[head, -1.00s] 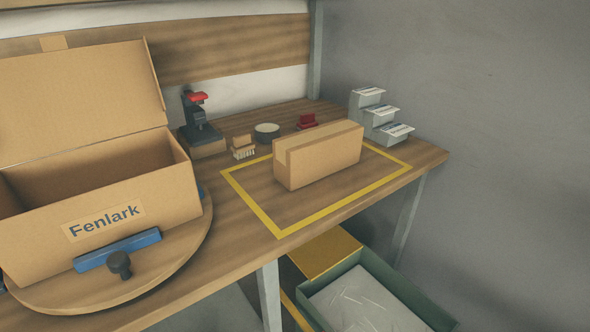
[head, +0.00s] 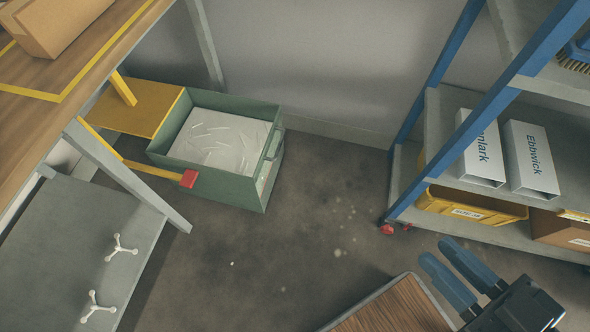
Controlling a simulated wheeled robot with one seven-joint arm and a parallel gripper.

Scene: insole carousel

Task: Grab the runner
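I cannot make out a runner in the current head view. My gripper (head: 437,251) is at the lower right, its two blue fingers apart with nothing between them. It hangs in front of the shelf rack, clear of the boxes there. Two white boxes stand on the rack's middle shelf: one has a partly hidden label ending in "nlark" (head: 481,158), the other reads "Ebbwick" (head: 530,160). I cannot see inside either box.
A blue-posted rack (head: 436,95) holds a yellow bin (head: 470,204) below. A brown carton (head: 50,22) sits on the bench. A wood-topped surface (head: 395,308) is below. Floor between is clear.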

